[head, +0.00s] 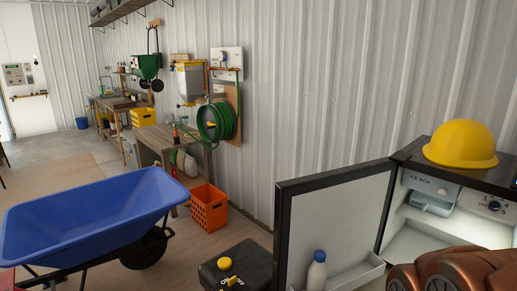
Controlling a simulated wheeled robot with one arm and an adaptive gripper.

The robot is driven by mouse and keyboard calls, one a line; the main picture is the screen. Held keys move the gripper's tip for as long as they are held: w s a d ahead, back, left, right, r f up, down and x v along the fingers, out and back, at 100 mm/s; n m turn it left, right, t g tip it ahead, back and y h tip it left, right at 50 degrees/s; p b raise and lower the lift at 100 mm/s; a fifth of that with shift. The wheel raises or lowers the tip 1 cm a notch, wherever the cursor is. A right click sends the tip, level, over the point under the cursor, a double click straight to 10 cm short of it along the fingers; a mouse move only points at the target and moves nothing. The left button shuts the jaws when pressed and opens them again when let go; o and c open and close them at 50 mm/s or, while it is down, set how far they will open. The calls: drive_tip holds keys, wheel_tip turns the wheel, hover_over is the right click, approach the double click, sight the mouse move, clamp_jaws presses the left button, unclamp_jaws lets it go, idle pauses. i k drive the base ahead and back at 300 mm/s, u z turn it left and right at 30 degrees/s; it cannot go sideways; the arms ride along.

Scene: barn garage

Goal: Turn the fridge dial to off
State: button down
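The small fridge (447,165) stands at the right edge of the head view with its dark-framed door (325,215) swung open to the left. The dial (495,207) is a small dark blue knob on a white panel inside, at the upper right. Numbers and what looks like "OFF" are printed around it; its pointer is too small to read. Left of it is the ice box (429,185), with its label readable. A copper-coloured rounded part, apparently of my arm, covers the fridge's lower interior. My gripper's fingers do not show.
A yellow hard hat (461,143) rests on the fridge top. A white bottle (316,270) stands in the door shelf. A black case (236,268) is left of the door. A blue wheelbarrow (85,222) and orange crate (208,207) stand farther left.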

sight(494, 206)
drive_tip(key=z, duration=1.15)
drive_tip(key=k, duration=1.1)
drive_tip(key=z, duration=0.8)
drive_tip(key=i, duration=1.2)
drive_tip(key=u, duration=0.85)
